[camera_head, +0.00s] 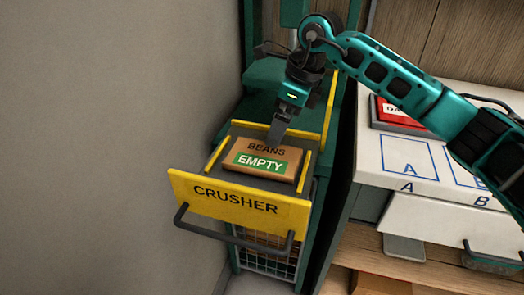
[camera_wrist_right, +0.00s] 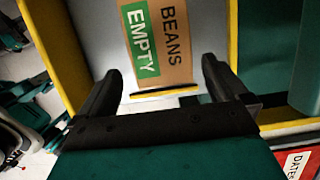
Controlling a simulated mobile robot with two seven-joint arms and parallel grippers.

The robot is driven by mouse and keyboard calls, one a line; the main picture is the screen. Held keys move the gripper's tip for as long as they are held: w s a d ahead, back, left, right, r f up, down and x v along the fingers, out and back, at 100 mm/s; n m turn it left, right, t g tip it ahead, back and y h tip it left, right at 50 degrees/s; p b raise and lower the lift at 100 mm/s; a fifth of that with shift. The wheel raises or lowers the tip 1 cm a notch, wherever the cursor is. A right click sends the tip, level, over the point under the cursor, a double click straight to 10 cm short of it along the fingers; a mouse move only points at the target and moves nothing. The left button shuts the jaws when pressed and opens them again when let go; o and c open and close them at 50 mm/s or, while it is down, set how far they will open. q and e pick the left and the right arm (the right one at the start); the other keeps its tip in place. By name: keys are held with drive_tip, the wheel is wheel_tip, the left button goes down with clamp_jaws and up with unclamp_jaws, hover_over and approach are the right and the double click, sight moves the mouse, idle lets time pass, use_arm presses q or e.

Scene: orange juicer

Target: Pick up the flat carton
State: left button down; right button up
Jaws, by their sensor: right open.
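The flat carton (camera_head: 262,160) is brown, with the word BEANS and a green EMPTY label. It lies flat in the yellow-fronted CRUSHER drawer (camera_head: 238,202). My right gripper (camera_head: 277,136) points down at the carton's far edge in the head view. In the right wrist view the carton (camera_wrist_right: 160,38) lies ahead of the right gripper (camera_wrist_right: 161,70), lined up between its two open fingers. The fingers stand apart on either side of the carton's near end, and nothing is held. I cannot tell whether the fingertips are down at its height. My left gripper is out of view.
The drawer's yellow side walls (camera_head: 217,152) border the carton closely. A dark handle (camera_head: 233,238) sticks out from the drawer front. At the right stands a white counter (camera_head: 386,146) with outlined A and B areas and a red box (camera_head: 400,114). A grey wall rises at the left.

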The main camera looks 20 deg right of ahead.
sight(264, 155)
drive_tip(key=x, duration=0.9)
drive_tip(key=shift+a+f, duration=0.1)
drive_tip(key=shift+a, duration=0.3)
drive_tip(key=c, duration=0.8)
